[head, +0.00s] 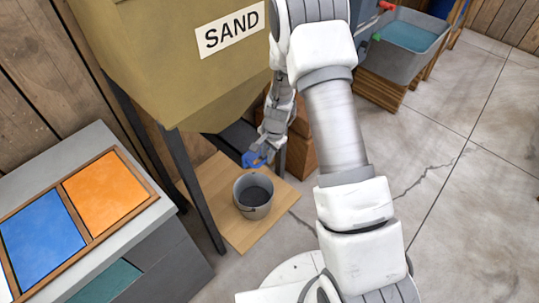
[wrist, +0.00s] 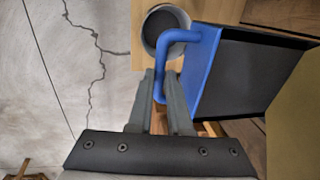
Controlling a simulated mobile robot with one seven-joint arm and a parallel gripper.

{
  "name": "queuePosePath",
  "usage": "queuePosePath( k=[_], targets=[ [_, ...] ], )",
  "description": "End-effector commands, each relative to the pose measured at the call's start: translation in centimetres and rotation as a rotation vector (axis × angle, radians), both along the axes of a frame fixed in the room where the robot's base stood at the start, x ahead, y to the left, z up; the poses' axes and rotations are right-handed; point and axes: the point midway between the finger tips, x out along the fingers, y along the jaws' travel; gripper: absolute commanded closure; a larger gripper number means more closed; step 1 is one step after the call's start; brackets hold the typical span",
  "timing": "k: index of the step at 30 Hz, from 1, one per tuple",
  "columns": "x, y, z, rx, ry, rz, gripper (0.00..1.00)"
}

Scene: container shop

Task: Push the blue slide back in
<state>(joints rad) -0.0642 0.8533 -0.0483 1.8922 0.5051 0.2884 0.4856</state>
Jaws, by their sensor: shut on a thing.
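The blue slide (wrist: 205,75) shows in the wrist view as a flat blue plate with a bent blue bar handle (wrist: 180,36). My gripper (wrist: 158,82) has its two grey fingers shut on the handle's bar. In the head view a blue piece of the slide (head: 250,159) shows beside my gripper (head: 263,154), under the hopper marked SAND (head: 190,60). A grey bucket (head: 253,212) with dark contents stands below the slide. It also shows in the wrist view (wrist: 150,38). How far the slide stands out cannot be told.
The bucket stands on a wooden board (head: 214,190) between the hopper's dark legs (head: 200,190). A grey bench (head: 165,235) with blue and orange panels is at the left. A grey tub of water (head: 425,58) is at the upper right. Concrete floor (head: 460,200) is clear at the right.

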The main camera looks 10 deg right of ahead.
Motion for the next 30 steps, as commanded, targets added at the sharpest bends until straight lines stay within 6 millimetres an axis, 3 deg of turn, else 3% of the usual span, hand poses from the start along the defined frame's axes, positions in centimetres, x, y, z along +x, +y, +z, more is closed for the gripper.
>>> queuePosePath(
  k=[1,2,6,17,23,30],
  targets=[
    [0.5,0.4,0.2,0.003,-0.013,0.002,1.0],
    [0.5,0.4,0.2,0.003,-0.013,0.002,0.79],
    [0.5,0.3,0.2,0.003,-0.013,0.002,0.54],
    [0.2,0.1,0.7,0.001,-0.009,0.001,0.53],
    [-0.2,-0.1,3.9,0.002,-0.011,0.002,0.53],
    [-1.0,-0.8,9.6,0.001,-0.013,0.003,0.53]
  ],
)
